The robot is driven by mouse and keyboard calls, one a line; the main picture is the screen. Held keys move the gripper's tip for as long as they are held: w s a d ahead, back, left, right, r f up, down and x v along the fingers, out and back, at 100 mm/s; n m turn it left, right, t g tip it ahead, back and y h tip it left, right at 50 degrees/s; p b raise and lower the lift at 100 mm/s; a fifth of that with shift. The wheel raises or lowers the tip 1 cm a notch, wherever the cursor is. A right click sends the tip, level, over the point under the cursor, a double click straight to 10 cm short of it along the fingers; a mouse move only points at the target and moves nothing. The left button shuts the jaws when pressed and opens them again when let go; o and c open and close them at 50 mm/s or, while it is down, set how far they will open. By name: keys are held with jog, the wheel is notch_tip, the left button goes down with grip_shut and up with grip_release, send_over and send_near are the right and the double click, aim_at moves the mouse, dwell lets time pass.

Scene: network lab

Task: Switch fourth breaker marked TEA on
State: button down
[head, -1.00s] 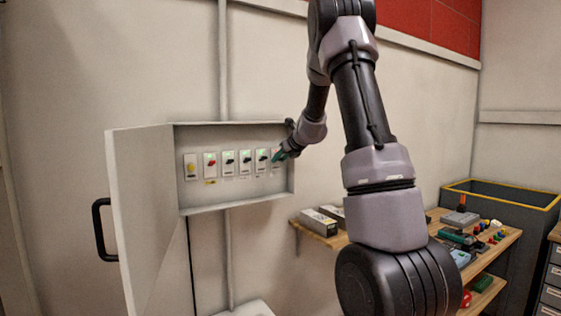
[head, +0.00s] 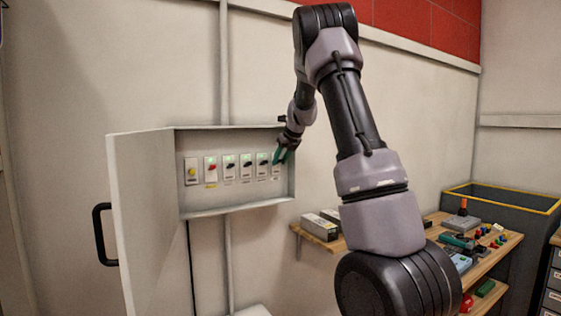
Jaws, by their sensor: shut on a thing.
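The open breaker box (head: 235,207) on the wall holds a row of white breaker plates. The labels are too small to read, so I cannot make out TEA.
The box door (head: 143,215) stands open to the left, with a black handle (head: 104,233). The box's right wall is close beside my gripper. A wooden shelf (head: 318,240) with grey boxes is below right, and a workbench (head: 490,262) with tools stands further right.

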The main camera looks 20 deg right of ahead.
dwell(0.4)
jog(key=c, duration=0.5)
grip_release()
jog(key=shift+c, duration=0.2)
jog(key=v, duration=1)
jog(key=shift+s+r, duration=0.25)
jog(key=shift+r, duration=0.05)
jog(key=shift+s+d, duration=0.1)
jog(key=s+a+f+n, duration=0.1)
jog(key=s+a+n, duration=0.3)
jog(key=s+n, duration=0.6)
jog(key=s+a+f+n, duration=0.1)
jog(key=s+a+n, duration=0.4)
jog(key=s+n, duration=0.5)
jog(key=s+a+f+n, duration=0.1)
jog(key=s+a+n, duration=0.3)
jog(key=s+n, duration=0.5)
jog(key=s, duration=0.8)
jog(key=shift+s+a+n+y, duration=0.2)
jog(key=shift+a+n+y, duration=0.1)
jog(key=shift+a+n, duration=0.1)
